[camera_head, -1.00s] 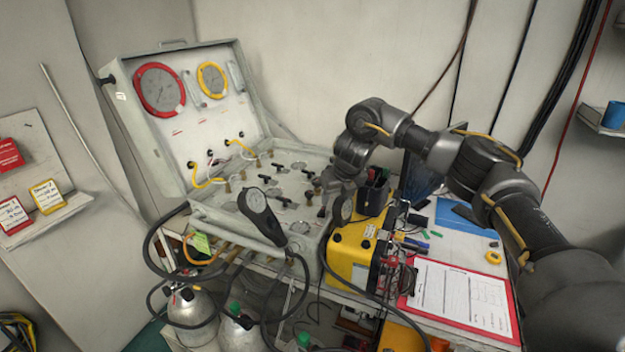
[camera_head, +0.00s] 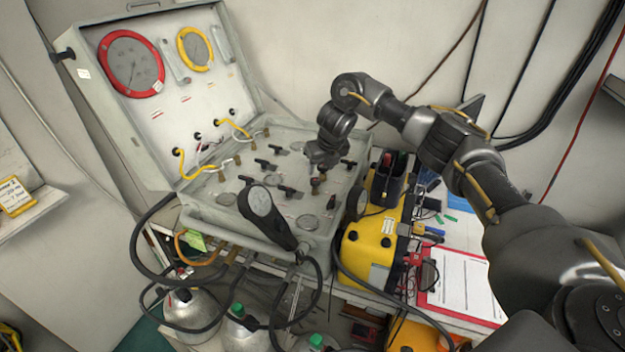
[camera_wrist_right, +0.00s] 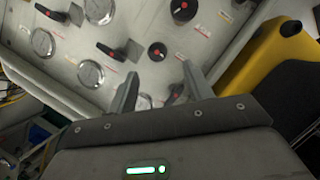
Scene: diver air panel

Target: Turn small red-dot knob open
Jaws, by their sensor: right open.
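The air panel is an open grey case (camera_head: 205,205) with several black knobs on its flat face. In the right wrist view, a small round black knob with a red dot (camera_wrist_right: 157,51) sits just beyond my right gripper (camera_wrist_right: 160,84). The gripper's two fingers are spread, with nothing between them that I can see held. A larger round black knob with a red centre (camera_wrist_right: 183,10) is farther up. In the head view, my right gripper (camera_head: 320,166) is over the right part of the panel and hides some knobs there. My left gripper is not in view.
Black lever handles (camera_wrist_right: 110,50) and round gauges (camera_wrist_right: 90,73) stand close by on the panel. A handheld black gauge (camera_head: 266,216) with a hose lies at the front edge. A yellow box (camera_head: 372,245) and a black bin (camera_head: 387,182) are right of the panel.

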